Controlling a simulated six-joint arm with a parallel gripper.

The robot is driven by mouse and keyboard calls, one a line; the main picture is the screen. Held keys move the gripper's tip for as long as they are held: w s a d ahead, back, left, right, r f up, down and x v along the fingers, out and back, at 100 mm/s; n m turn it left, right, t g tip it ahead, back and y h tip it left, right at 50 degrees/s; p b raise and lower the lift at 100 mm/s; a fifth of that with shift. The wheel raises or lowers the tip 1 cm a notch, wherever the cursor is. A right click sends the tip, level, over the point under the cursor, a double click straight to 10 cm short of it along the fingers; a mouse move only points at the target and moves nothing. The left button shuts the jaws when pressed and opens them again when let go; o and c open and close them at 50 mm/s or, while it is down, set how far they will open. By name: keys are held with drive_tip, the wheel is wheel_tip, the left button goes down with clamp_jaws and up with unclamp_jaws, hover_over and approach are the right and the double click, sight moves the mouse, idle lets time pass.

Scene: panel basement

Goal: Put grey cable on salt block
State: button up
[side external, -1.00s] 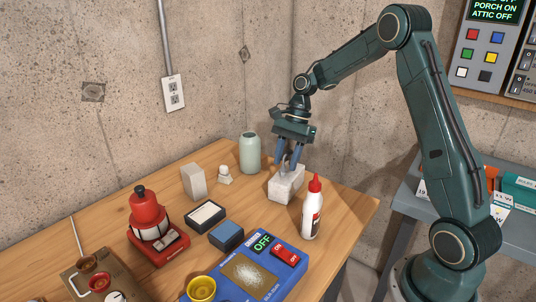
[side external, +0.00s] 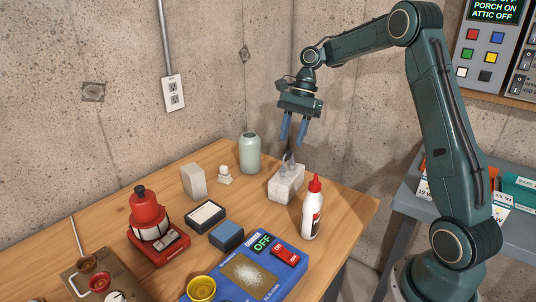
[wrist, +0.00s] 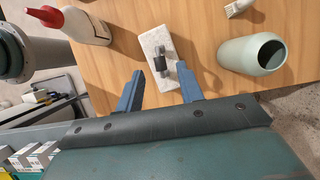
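The salt block (side external: 284,189) is a pale, speckled block near the table's back right edge; it also shows in the wrist view (wrist: 149,42). The grey cable (side external: 290,164), a small bundle with a dark band around its middle (wrist: 160,63), rests on top of the block. My gripper (side external: 293,140) is open and empty, above the cable and apart from it. In the wrist view its two blue fingers (wrist: 158,75) are spread, with the cable seen between and beyond them.
A white bottle with a red cap (side external: 312,212) stands in front of the block, and a pale green jar (side external: 249,153) stands behind it to the left. A blue device (side external: 225,288), red grinder-like machine (side external: 147,217) and small boxes fill the nearer table.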

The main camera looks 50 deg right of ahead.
drive_tip(key=shift+v, duration=2.6)
drive_tip(key=shift+r, duration=0.15)
drive_tip(key=s+a+r+n+t+h, duration=0.1)
drive_tip(key=s+a+r+n, duration=0.35)
drive_tip(key=a, duration=0.35)
drive_tip(key=s+a+r+n+t+h, duration=0.1)
drive_tip(key=s+a+r+n+t, duration=0.1)
drive_tip(key=s+a+r+n, duration=0.45)
drive_tip(key=s+f+n+t+h, duration=0.1)
drive_tip(key=s+f+n, duration=0.2)
drive_tip(key=s, duration=0.4)
drive_tip(key=s+a+f+n+t+h, duration=0.1)
drive_tip(key=s+f+n, duration=0.3)
drive_tip(key=s, duration=0.3)
drive_tip(key=shift+s+a+f+t, duration=0.15)
drive_tip(key=shift+s+f+t, duration=0.15)
drive_tip(key=shift+f, duration=0.25)
